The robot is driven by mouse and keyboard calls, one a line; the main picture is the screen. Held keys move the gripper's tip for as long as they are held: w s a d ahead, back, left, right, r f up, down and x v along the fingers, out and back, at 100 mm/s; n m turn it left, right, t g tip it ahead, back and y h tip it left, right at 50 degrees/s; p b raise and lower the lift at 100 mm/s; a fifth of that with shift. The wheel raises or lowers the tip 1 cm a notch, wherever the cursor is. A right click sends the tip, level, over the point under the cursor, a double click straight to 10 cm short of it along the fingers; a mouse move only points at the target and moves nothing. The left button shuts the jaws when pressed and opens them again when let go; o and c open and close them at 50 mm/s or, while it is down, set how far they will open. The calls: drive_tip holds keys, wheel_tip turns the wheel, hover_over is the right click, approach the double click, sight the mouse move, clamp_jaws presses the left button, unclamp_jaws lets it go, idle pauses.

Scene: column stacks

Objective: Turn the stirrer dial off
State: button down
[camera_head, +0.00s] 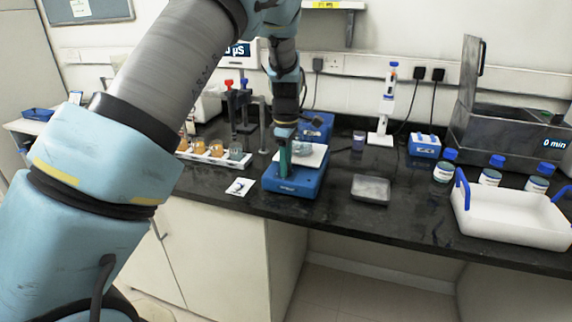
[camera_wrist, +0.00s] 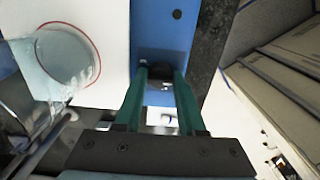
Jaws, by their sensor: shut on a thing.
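The stirrer (camera_head: 292,188) is a blue box with a white top plate on the dark bench, seen in the middle of the head view. In the wrist view its blue front panel (camera_wrist: 160,25) shows beside the white plate. My gripper (camera_head: 284,172) points down at the stirrer's front. In the wrist view its green fingers (camera_wrist: 161,76) are closed on the dark stirrer dial (camera_wrist: 160,58) at the panel, with the dial mostly hidden between the tips. I cannot read the dial's setting.
A clear beaker (camera_wrist: 68,58) stands on a red ring on the plate, close left of my fingers. A grey metal dish (camera_head: 371,188) lies right of the stirrer, a small card (camera_head: 240,187) left. A white tray (camera_head: 510,217) with blue handles stands far right. The bench edge is close in front.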

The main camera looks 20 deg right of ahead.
drive_tip(key=c, duration=0.8)
unclamp_jaws()
drive_tip(key=shift+o, duration=0.2)
wheel_tip(320, 180, up, 11)
drive_tip(key=b, duration=0.3)
drive_tip(key=shift+f, duration=0.1)
drive_tip(key=w+a+f+m, duration=0.2)
drive_tip(key=a, duration=1.1)
drive_tip(key=s+a+f+m, duration=0.1)
drive_tip(key=s+a+m, duration=0.2)
drive_tip(key=a, duration=0.5)
drive_tip(key=s+a+f+m+t, duration=0.1)
drive_tip(key=s+a+f+m, duration=0.1)
drive_tip(key=s+a, duration=0.4)
drive_tip(key=s+a+f+m, duration=0.2)
drive_tip(key=s+a+m, duration=0.1)
drive_tip(key=a, duration=0.7)
drive_tip(key=shift+s+m+t, duration=0.3)
drive_tip(key=shift+s+m, duration=0.1)
drive_tip(key=shift+s, duration=0.25)
